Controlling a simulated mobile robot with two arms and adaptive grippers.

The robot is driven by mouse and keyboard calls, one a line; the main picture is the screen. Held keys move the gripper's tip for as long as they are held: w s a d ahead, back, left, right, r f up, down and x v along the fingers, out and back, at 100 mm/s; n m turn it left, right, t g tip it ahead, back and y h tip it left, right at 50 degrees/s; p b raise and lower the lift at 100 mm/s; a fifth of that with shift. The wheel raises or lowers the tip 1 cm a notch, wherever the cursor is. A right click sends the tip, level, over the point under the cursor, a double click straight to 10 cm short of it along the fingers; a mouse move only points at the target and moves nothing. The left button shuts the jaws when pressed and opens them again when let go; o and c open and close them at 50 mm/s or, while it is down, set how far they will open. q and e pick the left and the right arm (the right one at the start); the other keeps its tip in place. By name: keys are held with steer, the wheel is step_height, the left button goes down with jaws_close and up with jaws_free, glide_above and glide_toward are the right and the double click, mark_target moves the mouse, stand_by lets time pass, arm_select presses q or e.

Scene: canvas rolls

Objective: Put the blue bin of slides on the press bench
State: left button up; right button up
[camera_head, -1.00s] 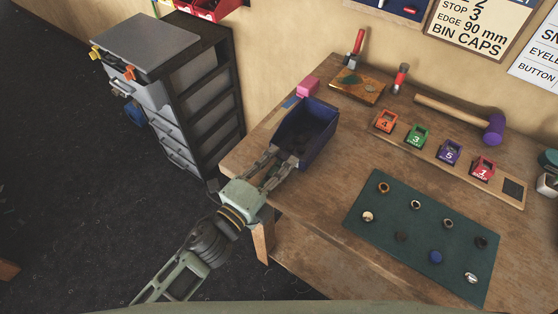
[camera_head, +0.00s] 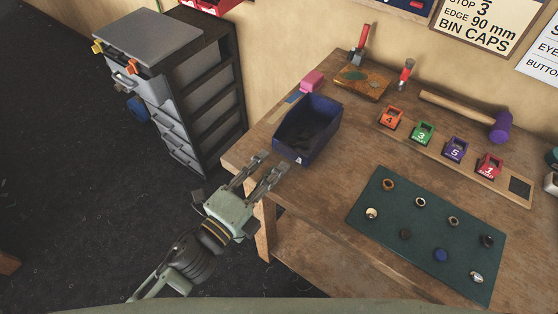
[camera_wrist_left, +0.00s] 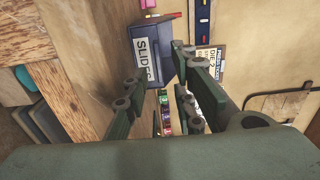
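The blue bin (camera_head: 307,129) stands upright on the wooden press bench (camera_head: 330,204), near its left end, with dark small pieces inside. In the left wrist view the bin (camera_wrist_left: 153,52) shows a white label that reads "SLIDES" in part. My left gripper (camera_head: 266,167) is open and empty, just off the bin's near side, with a gap between its fingertips and the bin. In the left wrist view its fingers (camera_wrist_left: 160,75) are spread apart. My right gripper is not in view.
Numbered bin caps (camera_head: 455,148) sit in a row on a wooden strip. A green mat (camera_head: 430,235) with several small round pieces lies in front. A mallet (camera_head: 462,112) and a pink block (camera_head: 312,81) lie behind. A grey drawer cabinet (camera_head: 190,90) stands left of the bench.

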arm_select(q)
steer(key=shift+v, duration=1.35)
